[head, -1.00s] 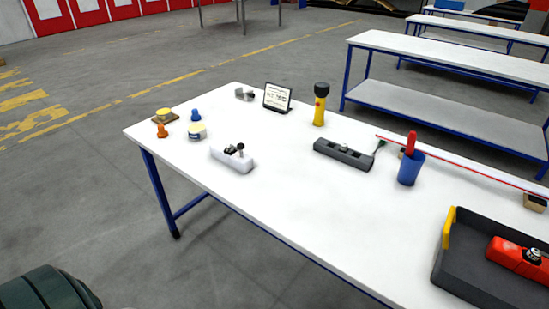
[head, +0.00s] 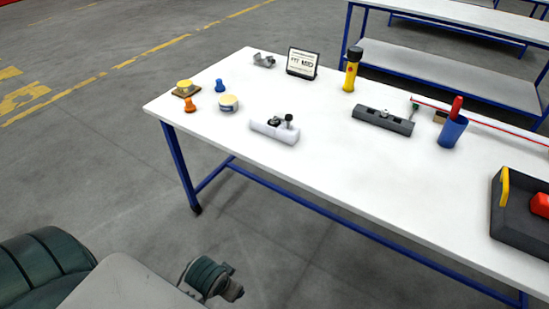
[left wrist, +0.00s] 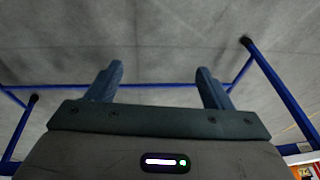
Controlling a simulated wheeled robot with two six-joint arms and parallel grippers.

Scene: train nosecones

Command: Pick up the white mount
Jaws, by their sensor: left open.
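The white mount (head: 274,131) is a white block with dark metal fittings on top. It lies near the front edge of the white table (head: 330,155) in the head view. My left gripper (left wrist: 158,88) is open and empty in the left wrist view, with its two fingers spread over grey floor and blue table legs. In the head view part of my left arm shows at the bottom left, below and apart from the table; its fingers cannot be made out there. My right gripper is not in view.
A dark grey mount (head: 384,120) and a blue cup (head: 452,130) stand right of the white mount. A round tin (head: 228,104), an orange piece (head: 190,105) and a blue piece (head: 220,85) stand to its left. A black tray (head: 518,225) is at the right. Table between is clear.

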